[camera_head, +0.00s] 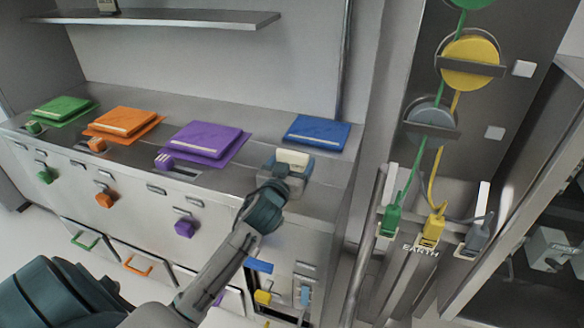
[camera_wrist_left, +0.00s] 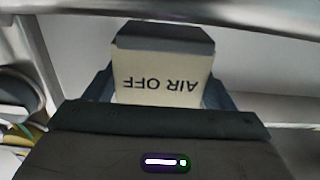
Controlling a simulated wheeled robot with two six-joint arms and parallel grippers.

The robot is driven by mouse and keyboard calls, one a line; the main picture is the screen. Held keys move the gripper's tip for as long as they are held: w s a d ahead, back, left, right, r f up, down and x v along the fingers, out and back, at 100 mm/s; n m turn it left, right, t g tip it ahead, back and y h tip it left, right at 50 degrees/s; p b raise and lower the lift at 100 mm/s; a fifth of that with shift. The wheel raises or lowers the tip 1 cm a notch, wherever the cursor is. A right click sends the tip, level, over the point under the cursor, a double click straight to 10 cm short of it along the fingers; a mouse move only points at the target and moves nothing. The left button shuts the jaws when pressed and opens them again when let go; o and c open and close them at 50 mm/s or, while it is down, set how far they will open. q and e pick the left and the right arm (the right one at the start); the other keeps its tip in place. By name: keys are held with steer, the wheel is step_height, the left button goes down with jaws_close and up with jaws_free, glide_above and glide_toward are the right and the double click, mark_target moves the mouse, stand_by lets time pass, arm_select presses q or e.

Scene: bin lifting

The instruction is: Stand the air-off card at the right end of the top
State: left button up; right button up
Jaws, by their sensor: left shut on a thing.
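The air-off card (camera_head: 293,158) is a cream card with a dark grey base. In the left wrist view the card (camera_wrist_left: 165,78) shows the words AIR OFF upside down. My left gripper (camera_head: 286,175) is shut on it, with a finger at each side. It holds the card over the right part of the grey top (camera_head: 322,176), just in front of the blue pad (camera_head: 318,131). I cannot tell whether the card touches the top. My right gripper is not in view.
Green (camera_head: 63,107), orange (camera_head: 123,120) and purple (camera_head: 207,140) pads lie along the top to the left. A tall panel (camera_head: 375,130) stands right of the top, with hanging green, yellow and grey plugs. A shelf (camera_head: 190,18) hangs above. The top's right front corner is bare.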

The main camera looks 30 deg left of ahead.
arm_select(q)
steer(key=shift+f, duration=1.1)
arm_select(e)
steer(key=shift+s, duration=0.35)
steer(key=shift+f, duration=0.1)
arm_select(q)
steer(key=o, duration=1)
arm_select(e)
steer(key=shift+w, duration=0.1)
arm_select(q)
steer(key=shift+s+d+f, duration=0.1)
steer(key=shift+s+f, duration=0.05)
steer(key=shift+s, duration=0.25)
steer(key=b+v, duration=0.2)
steer(key=v, duration=0.9)
steer(key=shift+s+d, duration=0.1)
steer(key=shift+s, duration=0.1)
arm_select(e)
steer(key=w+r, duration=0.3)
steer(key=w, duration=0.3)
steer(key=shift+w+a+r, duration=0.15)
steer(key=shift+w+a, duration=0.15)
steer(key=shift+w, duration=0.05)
